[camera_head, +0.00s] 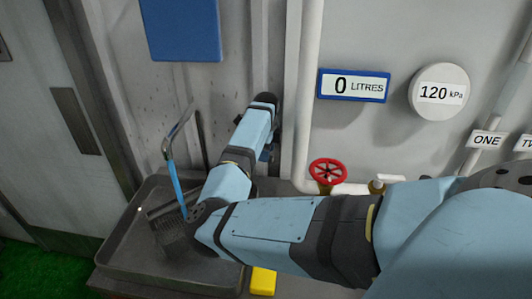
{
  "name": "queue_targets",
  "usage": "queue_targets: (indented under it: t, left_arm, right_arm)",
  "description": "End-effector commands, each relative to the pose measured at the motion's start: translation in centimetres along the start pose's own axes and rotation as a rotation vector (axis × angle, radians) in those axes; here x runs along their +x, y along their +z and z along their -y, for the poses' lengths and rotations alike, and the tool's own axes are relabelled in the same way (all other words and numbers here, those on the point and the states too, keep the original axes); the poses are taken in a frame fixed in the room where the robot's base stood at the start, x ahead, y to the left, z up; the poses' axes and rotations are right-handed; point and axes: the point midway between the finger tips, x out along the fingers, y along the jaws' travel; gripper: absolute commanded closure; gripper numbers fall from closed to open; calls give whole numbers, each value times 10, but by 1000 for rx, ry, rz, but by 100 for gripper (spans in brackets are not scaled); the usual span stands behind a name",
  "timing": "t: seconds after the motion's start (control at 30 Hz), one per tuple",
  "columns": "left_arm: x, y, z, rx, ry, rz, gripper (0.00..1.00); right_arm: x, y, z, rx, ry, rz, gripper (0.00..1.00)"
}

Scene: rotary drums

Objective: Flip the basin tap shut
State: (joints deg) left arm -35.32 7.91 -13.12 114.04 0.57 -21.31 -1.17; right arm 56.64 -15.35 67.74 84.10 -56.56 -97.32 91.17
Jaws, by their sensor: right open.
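The basin (112,243) is a dark grey tray against the wall at the lower left, with a dark slatted piece inside. A thin grey metal spout (180,124) bends down over it. A slim blue strip (174,182), which looks like running water, drops from the spout's end into the basin. I cannot make out the tap's handle. My right arm crosses in front of the basin's right side and bends up towards the wall. My right gripper (268,151) is mostly hidden behind its wrist, right of the spout and apart from it; it is open. My left gripper is out of view.
A red handwheel (328,172) sits on a white pipe (302,120) right of my right gripper. A "0 LITRES" sign (353,86) and a round "120 kPa" gauge (440,92) are on the wall. A yellow object (262,281) shows below my arm.

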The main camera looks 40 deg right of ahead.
Motion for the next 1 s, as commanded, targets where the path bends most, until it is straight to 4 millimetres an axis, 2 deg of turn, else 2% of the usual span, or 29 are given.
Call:
queue_targets:
  t: [0.2,0.47,0.7,1.0]
  left_arm:
    - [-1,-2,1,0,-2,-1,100]
    - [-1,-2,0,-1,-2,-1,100]
    - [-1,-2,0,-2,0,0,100]
    - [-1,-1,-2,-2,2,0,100]
  right_arm:
    - [15,0,0,1,0,0,51]
    - [16,0,0,1,-1,0,51]
    - [16,0,0,1,-1,0,100]
    - [16,1,2,5,-1,0,100]
